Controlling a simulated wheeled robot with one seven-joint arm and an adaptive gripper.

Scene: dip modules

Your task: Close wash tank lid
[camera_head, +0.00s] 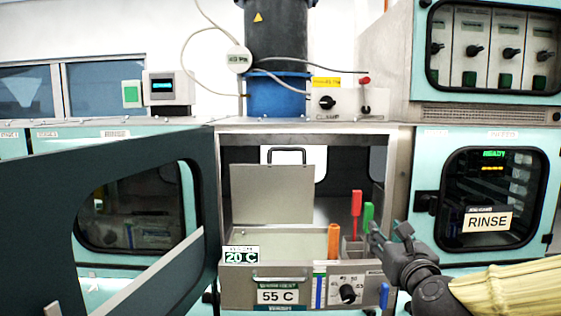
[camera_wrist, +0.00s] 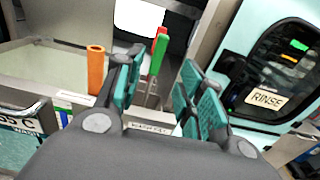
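The wash tank lid (camera_head: 272,194) is a flat grey panel standing raised at the back of the tank, with a black bar handle (camera_head: 287,150) at its top edge. The wash tank (camera_head: 262,280) is a grey metal box with a "55 C" label, and its pale inside shows below the lid. My gripper (camera_head: 390,234) is at the tank's right front, to the right of the lid and apart from it. In the wrist view its fingers (camera_wrist: 160,88) are spread with nothing between them. The lid cannot be clearly made out in the wrist view.
An orange cylinder (camera_head: 333,241) stands at the tank's right front. A red-handled tool (camera_head: 356,203) and a green-handled tool (camera_head: 368,217) stand in a holder close to my gripper. A dark cabinet door (camera_head: 190,165) stands open at left. The RINSE cabinet (camera_head: 490,250) is at right.

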